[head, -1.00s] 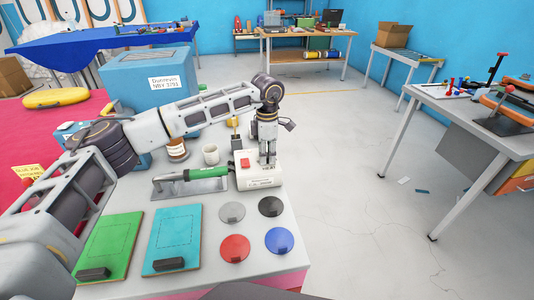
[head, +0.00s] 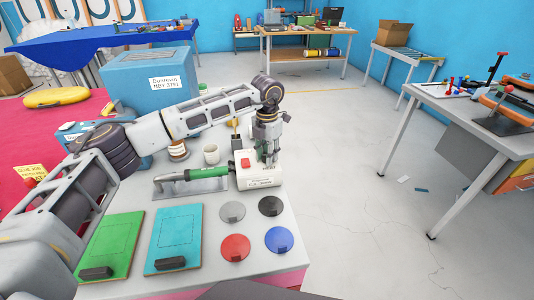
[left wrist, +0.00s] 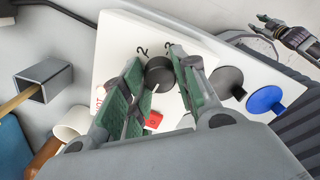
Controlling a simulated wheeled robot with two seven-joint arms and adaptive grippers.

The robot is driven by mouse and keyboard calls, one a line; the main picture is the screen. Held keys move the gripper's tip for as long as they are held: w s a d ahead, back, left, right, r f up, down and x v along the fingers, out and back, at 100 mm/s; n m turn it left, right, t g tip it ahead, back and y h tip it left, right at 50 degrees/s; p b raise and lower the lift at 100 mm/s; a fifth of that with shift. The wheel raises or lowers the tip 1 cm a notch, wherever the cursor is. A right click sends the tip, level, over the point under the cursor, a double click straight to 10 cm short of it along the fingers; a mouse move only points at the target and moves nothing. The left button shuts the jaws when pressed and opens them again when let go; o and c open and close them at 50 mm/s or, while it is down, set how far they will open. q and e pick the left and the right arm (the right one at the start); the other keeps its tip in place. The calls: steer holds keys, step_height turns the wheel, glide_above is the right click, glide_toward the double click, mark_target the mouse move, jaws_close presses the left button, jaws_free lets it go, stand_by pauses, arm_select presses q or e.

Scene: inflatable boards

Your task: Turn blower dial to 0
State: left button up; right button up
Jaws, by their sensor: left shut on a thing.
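The white blower box (head: 262,182) with a red switch (head: 245,162) sits at the right edge of the grey worktable. My left gripper (head: 270,163) points down onto its top. In the left wrist view, the black round dial (left wrist: 159,74) is between the two green-padded fingers, which are shut on it. A pale pointer line shows on the dial, and marks including a "2" are printed beside it. A 0 mark cannot be made out. In the head view the fingers hide the dial. What appears to be my right gripper (left wrist: 300,42) is at the top right of the left wrist view, apart from the blower.
Black, grey, red and blue (head: 279,240) discs lie in front. Green and teal (head: 174,238) boards lie front left.

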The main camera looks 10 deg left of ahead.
arm_select(q)
steer(key=shift+r+n, duration=0.1)
steer(key=shift+n, duration=0.7)
steer(key=o, duration=1)
steer(key=shift+o, duration=0.2)
step_height(320, 180, up, 12)
stand_by(0.6)
